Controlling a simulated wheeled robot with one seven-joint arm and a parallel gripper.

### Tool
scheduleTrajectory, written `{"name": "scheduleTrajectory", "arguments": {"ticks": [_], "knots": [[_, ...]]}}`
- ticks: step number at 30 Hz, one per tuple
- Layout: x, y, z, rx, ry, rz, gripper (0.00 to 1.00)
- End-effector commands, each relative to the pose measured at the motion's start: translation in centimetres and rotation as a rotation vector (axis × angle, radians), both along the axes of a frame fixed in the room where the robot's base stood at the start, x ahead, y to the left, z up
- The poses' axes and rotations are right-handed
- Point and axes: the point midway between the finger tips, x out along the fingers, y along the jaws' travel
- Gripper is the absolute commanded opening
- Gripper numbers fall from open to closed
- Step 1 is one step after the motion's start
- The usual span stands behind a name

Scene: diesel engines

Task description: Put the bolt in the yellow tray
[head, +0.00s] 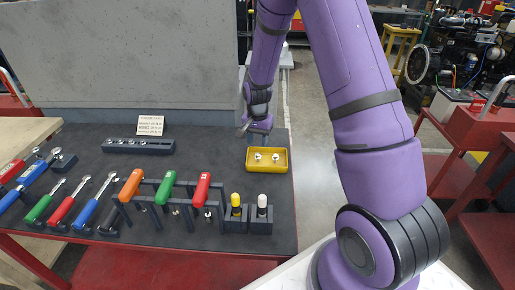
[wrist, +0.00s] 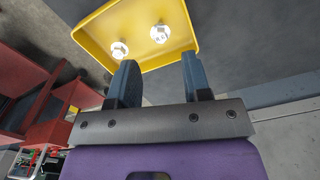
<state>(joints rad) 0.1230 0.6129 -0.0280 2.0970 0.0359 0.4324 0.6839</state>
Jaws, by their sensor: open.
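The yellow tray (head: 268,169) sits at the right side of the dark bench top. Two silver bolts lie inside it, a left bolt (head: 258,157) and a right bolt (head: 276,157). In the wrist view the tray (wrist: 118,20) shows at the top with both bolts, one (wrist: 119,50) and another (wrist: 159,33), apart from each other. My gripper (head: 257,128) is just behind the tray in the head view. In the wrist view my gripper (wrist: 159,65) is open, with nothing between its fingers. Its fingertips overlap the tray's near rim in the picture; I cannot tell the height.
A dark holder (head: 138,147) with several bolts stands at the back left, before a label card (head: 150,125). Screwdrivers (head: 166,188) stand in a rack at the front, beside yellow- and white-topped items (head: 249,204). Wrenches (head: 67,205) lie left. A grey panel (head: 120,60) rises behind.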

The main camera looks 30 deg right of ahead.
Motion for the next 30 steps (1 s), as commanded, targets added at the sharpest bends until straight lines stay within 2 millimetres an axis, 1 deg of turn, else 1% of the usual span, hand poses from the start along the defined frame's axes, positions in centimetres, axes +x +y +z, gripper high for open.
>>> {"name": "scheduleTrajectory", "arguments": {"ticks": [1,6,9,17,19,20,23,24,30], "knots": [[0.1,0.0,1.2,0.0,-0.004,0.001,0.45],[0.0,0.1,4.2,0.0,-0.004,0.0,0.45],[0.1,0.0,5.6,0.0,-0.003,-0.001,0.45],[-0.2,0.1,7.7,0.001,-0.007,0.009,0.45],[-0.5,0.4,9.0,0.0,-0.02,0.028,0.45],[-0.7,0.5,9.7,0.0,-0.028,0.04,0.45],[-1.9,1.2,12.8,-0.001,-0.057,0.091,0.45],[-2.4,1.5,14.2,-0.003,-0.071,0.115,0.45],[-5.9,2.9,20.2,-0.014,-0.134,0.236,0.45]]}}
